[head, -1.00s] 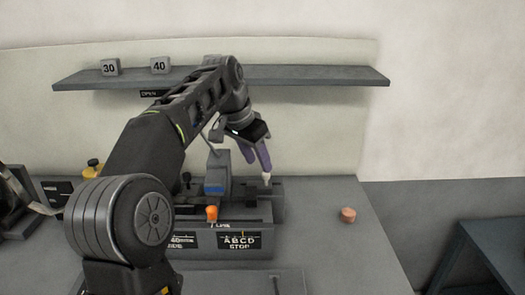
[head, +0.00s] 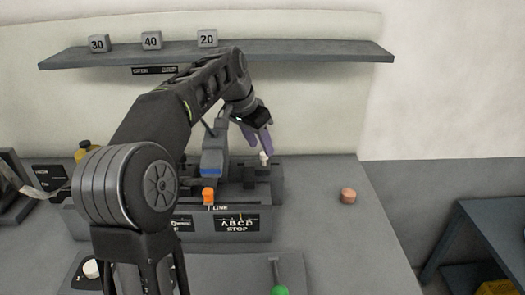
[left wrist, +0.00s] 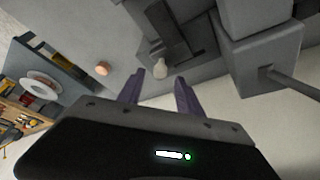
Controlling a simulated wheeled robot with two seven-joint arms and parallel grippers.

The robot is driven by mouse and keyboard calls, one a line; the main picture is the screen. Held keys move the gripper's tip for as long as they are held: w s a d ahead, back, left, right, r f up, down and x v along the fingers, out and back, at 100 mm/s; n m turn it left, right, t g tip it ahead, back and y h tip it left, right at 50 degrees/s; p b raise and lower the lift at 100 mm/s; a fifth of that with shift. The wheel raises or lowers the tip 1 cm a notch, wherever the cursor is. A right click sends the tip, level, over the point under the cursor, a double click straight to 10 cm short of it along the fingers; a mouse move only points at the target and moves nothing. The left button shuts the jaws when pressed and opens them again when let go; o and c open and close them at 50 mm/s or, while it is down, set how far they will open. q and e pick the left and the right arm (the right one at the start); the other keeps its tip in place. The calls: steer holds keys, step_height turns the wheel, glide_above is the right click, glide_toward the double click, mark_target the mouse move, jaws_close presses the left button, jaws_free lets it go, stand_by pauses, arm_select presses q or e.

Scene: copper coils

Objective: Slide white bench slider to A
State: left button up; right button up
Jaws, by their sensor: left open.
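The white slider knob (head: 264,158) stands on the right part of the grey bench machine (head: 272,190), above and to the right of the panel marked "ABCD STOP" (head: 238,224). My left gripper (head: 259,143) is open, its purple fingers just above and behind the knob. In the left wrist view the knob (left wrist: 160,68) lies just ahead of the two spread fingertips (left wrist: 160,80), seemingly not gripped. Whether a finger touches it, I cannot tell. My right gripper is not in view.
An orange knob (head: 208,195) and a green knob (head: 280,290) stand toward the front. A copper-coloured piece (head: 348,196) lies on the clear table right of the machine. A shelf (head: 300,52) with numbered blocks 30, 40 and 20 is behind.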

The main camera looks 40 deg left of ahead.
mark_target(263, 154)
arm_select(q)
steer(key=shift+x, duration=1.55)
steer(key=shift+c, duration=0.3)
jaws_close()
